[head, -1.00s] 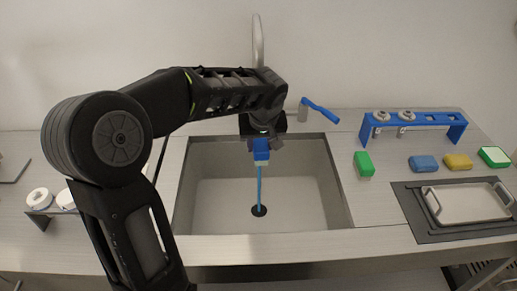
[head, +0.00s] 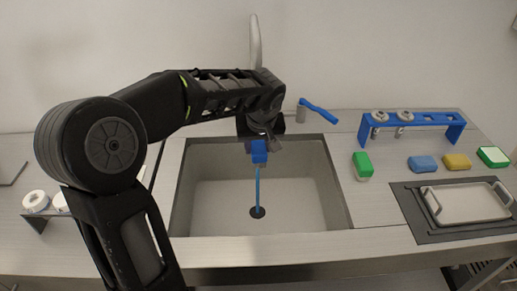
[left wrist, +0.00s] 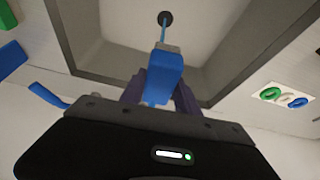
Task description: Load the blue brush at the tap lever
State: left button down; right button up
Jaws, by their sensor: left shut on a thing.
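My left gripper (head: 258,137) is shut on the blue brush (head: 259,153) and holds it over the sink, bristle end down. In the left wrist view the brush (left wrist: 163,78) sits between the dark fingers, its greyish tip toward the drain. A thin blue stream (head: 258,188) runs from by the brush tip to the drain; whether it touches the bristles I cannot tell. The blue tap lever (head: 320,110) stands behind the sink at the right, apart from the gripper. The tap spout (head: 256,45) rises behind my arm, which hides its lower part. My right gripper is not in view.
The sink (head: 215,205) is otherwise empty. To its right are a green block (head: 362,165), a blue sponge (head: 423,163), a yellow sponge (head: 457,161), a blue rack (head: 445,131) and a metal tray (head: 470,203). A small holder (head: 40,215) is at the left.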

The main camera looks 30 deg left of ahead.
aim_at(256, 155)
pick_arm(q)
jog(key=shift+s+d+f+b, duration=0.1)
jog(key=shift+s+d+b, duration=0.2)
jog(key=shift+s, duration=0.25)
jog(key=shift+s+d+r+b, duration=0.1)
jog(key=shift+s+d+b, duration=0.2)
jog(key=shift+s, duration=0.3)
jog(key=shift+s+d+f+b, duration=0.1)
jog(key=shift+s+d+b, duration=0.2)
jog(key=shift+s, duration=0.25)
jog(key=shift+s+d+b, duration=0.3)
jog(key=shift+s, duration=0.35)
jog(key=shift+s+d+b, duration=0.25)
jog(key=shift+s, duration=0.4)
jog(key=s+d+r+p, duration=0.1)
jog(key=s+d+r, duration=0.1)
jog(key=s+r, duration=0.2)
jog(key=shift+s, duration=0.3)
jog(key=shift+w+d, duration=0.1)
